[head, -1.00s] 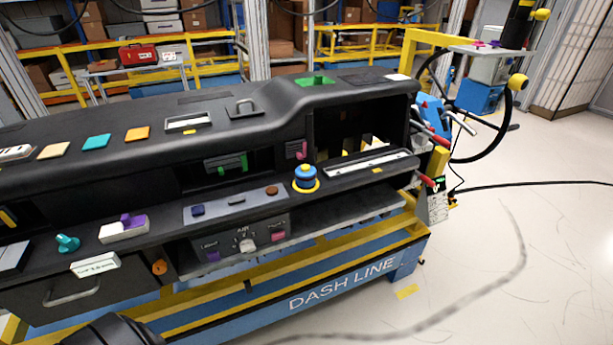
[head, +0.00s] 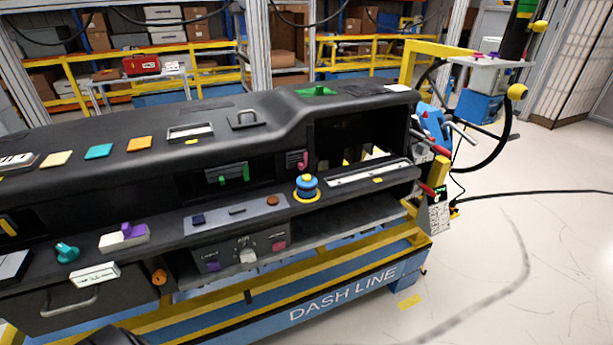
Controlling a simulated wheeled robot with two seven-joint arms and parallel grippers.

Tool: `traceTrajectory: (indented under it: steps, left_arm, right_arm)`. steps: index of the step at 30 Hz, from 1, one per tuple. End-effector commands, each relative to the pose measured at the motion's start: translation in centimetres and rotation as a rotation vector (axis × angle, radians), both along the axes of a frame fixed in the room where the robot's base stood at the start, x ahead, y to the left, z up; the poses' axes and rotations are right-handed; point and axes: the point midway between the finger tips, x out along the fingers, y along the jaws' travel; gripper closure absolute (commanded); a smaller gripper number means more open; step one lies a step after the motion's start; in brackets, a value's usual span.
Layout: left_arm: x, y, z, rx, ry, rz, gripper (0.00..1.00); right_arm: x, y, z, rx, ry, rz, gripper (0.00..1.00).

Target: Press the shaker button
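The black dashboard module (head: 85,140) stands on a blue and yellow frame marked DASH LINE. No part in view is legibly labelled as the shaker button. Neither gripper is in view.
A teal knob (head: 67,251), a white block with a purple slider (head: 124,238) and a drawer handle (head: 70,303) are at the left. A black steering wheel (head: 497,150) and red-handled levers stand at the right end. Clear pale floor (head: 540,250) lies at the right.

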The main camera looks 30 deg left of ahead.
Motion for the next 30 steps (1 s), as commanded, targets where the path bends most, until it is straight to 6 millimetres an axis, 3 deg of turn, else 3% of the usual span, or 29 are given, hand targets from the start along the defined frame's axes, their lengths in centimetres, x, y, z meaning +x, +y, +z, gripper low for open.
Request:
traceTrajectory:
  steps: [1, 3, 30]
  left_arm:
    - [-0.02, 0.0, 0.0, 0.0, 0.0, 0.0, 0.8]
    - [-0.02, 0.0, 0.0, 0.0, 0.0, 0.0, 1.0]
    - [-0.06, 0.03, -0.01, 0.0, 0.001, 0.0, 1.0]
  right_arm:
    - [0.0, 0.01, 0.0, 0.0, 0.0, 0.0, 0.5]
    - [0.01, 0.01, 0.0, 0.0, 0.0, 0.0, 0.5]
    - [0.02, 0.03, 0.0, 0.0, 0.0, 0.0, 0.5]
